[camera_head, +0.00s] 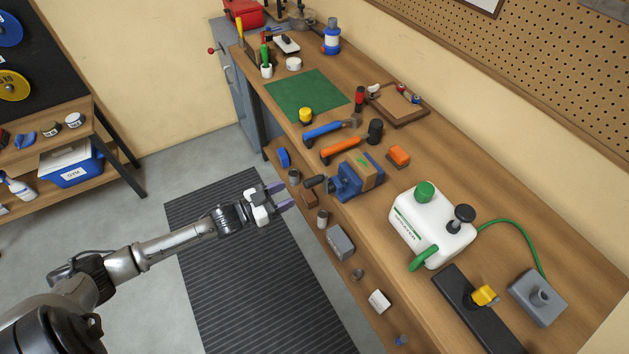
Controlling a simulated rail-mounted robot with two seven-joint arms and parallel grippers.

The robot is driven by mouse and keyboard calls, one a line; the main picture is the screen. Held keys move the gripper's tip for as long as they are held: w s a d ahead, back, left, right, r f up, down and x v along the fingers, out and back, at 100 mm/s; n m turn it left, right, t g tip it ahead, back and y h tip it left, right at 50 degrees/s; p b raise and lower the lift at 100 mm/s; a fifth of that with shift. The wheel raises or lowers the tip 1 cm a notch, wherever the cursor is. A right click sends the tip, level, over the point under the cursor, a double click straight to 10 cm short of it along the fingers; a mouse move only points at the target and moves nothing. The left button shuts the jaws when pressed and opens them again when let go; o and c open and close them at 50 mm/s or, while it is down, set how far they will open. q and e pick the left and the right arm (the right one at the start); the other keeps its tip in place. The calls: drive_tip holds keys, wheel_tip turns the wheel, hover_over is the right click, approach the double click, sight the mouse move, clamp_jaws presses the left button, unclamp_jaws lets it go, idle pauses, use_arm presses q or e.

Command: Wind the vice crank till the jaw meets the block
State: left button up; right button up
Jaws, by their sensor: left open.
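The blue vice (346,184) sits at the front edge of the wooden workbench. A brown wooden block (368,174) stands between its blue jaws; at this size I cannot tell whether a gap is left beside it. The dark crank handle (313,182) sticks out from the vice toward the left, over the bench's front edge. My left gripper (284,196) is open and empty, with its purple-grey fingers pointing toward the crank. It appears a short way left of the crank, apart from it. My right gripper is not in view.
A white sprayer (432,225) stands right of the vice. An orange-handled hammer (340,149) and an orange item (398,156) lie behind it. A lower shelf holds a grey box (340,243) and other small items. The striped floor mat (235,275) is clear.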

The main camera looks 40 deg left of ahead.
sight(324, 177)
use_arm(q)
drive_tip(key=x, duration=1)
clamp_jaws()
idle(0.4)
